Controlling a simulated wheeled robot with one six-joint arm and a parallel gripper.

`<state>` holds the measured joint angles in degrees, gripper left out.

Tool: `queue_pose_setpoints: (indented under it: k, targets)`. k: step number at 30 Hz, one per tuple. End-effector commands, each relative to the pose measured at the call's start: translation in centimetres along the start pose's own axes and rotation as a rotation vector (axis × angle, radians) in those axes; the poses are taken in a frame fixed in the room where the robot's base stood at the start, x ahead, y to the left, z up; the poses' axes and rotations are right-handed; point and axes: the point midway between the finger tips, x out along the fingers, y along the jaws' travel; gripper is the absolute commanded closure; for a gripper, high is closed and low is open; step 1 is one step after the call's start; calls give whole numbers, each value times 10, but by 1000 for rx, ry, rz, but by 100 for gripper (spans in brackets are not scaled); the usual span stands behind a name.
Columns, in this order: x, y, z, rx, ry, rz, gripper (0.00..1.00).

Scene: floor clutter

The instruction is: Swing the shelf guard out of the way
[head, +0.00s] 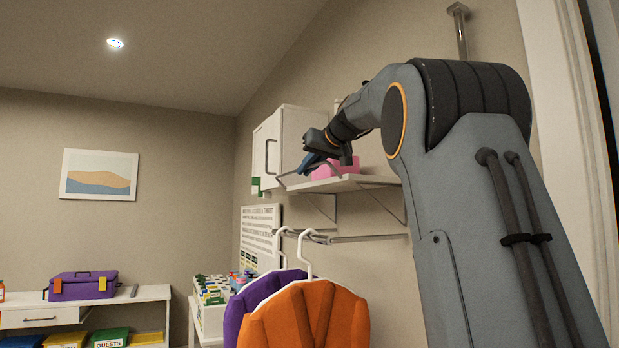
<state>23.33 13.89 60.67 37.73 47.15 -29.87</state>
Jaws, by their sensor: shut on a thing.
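The wall shelf (345,184) is a white board on metal brackets, to the right of the white wall cabinet. The shelf guard (287,174) is a thin grey bar that shows at the left end of the shelf. My gripper (309,164) is at the guard, above the shelf's left end, and is shut on it. The exact grip is small and dark, and my gripper hides part of the guard. A blue part shows at the jaws; I cannot tell what it belongs to. A pink object (347,165) is on the shelf, just right of my gripper and partly behind it.
The white cabinet (267,150) is close to the left of my gripper. A rail (370,238) is below the shelf. Purple (262,290) and orange (305,318) garments hang in front. A low table (150,292) bears a purple toolbox (83,286).

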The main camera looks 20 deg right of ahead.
Motion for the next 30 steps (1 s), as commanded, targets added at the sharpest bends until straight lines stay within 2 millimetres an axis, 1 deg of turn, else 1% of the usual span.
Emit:
queue_pose_setpoints:
  k: [1, 12, 21, 30]
  targets:
    - [3, -3, 5, -43, 1, 16, 100]
    - [11, -10, 23, -361, 0, 148, 100]
    - [14, -11, 34, -562, -1, 232, 100]
    - [16, -10, 39, -570, 0, 236, 100]
